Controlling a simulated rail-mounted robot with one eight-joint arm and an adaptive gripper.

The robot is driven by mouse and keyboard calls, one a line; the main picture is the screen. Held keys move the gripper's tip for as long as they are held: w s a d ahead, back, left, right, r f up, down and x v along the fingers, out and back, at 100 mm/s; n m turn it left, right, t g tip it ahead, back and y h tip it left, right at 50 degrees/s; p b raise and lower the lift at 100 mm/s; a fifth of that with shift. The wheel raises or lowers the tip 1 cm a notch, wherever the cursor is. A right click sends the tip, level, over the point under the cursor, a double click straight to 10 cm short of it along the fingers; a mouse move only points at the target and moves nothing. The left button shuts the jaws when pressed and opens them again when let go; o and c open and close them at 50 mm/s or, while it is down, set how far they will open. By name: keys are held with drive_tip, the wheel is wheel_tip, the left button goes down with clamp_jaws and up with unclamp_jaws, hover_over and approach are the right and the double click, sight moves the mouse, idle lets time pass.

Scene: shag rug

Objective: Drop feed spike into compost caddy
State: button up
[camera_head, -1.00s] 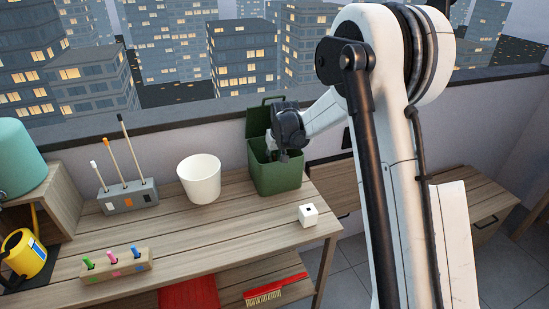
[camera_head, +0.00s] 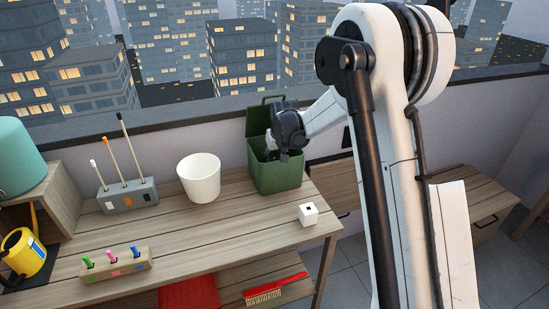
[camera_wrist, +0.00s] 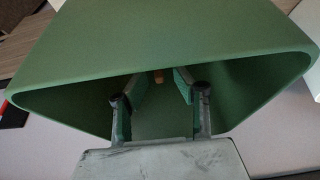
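The green compost caddy (camera_head: 275,180) stands upright at the right back of the workbench, its lid (camera_head: 257,118) raised behind it. My gripper (camera_head: 276,156) points down at the caddy's mouth. In the wrist view the fingers (camera_wrist: 157,98) reach inside the green walls (camera_wrist: 190,40), spread apart with a clear gap. A small orange-brown thing (camera_wrist: 158,76) shows beyond the fingertips, apart from both pads. It may be the feed spike, but too little shows to tell. The caddy's floor is mostly hidden.
A white pot (camera_head: 199,180) stands left of the caddy, and a small white cube (camera_head: 308,215) lies in front. A grey block (camera_head: 128,198) holds three tall sticks. A wooden block (camera_head: 117,268) holds green, pink and blue pegs. A yellow watering can (camera_head: 24,255) is far left.

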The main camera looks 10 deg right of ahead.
drive_tip(key=s+r, duration=1.6)
drive_tip(key=r, duration=0.3)
drive_tip(key=s+m+t, duration=0.1)
drive_tip(key=s+t, duration=0.1)
drive_tip(key=s, duration=2.7)
drive_tip(key=shift+f+t, duration=0.3)
drive_tip(key=shift+t, duration=0.1)
drive_tip(key=shift+d, duration=0.1)
drive_tip(key=shift+c, duration=0.3)
